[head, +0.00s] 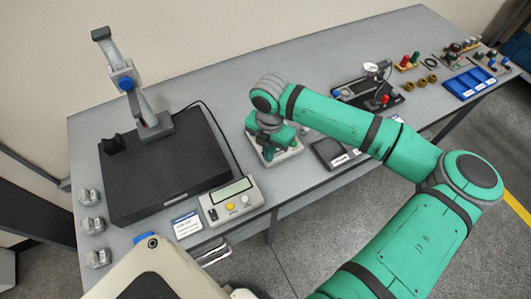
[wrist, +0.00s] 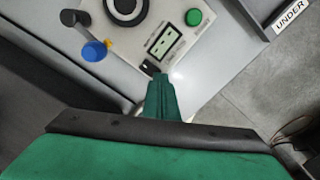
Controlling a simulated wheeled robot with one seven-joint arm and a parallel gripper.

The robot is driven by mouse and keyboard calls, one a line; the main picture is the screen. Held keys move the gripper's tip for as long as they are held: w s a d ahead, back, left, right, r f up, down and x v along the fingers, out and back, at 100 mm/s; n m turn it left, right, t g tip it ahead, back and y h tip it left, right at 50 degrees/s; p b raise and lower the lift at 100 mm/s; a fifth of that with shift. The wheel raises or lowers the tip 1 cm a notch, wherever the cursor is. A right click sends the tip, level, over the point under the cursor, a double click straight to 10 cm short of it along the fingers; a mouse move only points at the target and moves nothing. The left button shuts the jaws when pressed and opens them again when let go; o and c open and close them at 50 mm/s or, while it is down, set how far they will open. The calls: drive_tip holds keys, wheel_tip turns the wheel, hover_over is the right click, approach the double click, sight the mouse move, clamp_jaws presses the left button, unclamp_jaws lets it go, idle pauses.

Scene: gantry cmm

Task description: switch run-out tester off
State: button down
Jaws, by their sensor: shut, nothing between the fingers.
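A light beige device (wrist: 211,38) fills the top of the wrist view, taken here as the run-out tester; I cannot read its labels. Its panel has a green button (wrist: 194,17), a small display window (wrist: 163,41) and a small black switch (wrist: 149,68) at the near corner. Which way the switch is tipped cannot be told. In the head view the device (head: 291,153) is partly hidden by my arm. My gripper (wrist: 161,76) is shut and empty, its tips just beside the black switch; contact cannot be told. It also shows in the head view (head: 266,155).
A dark surface plate (head: 165,180) and a display box (head: 231,200) lie left on the grey bench. A black tray (head: 329,154) is close right.

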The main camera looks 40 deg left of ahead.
drive_tip(key=shift+w, duration=0.1)
drive_tip(key=shift+r, duration=1.65)
drive_tip(key=shift+a+r, duration=0.1)
drive_tip(key=shift+r, duration=1.65)
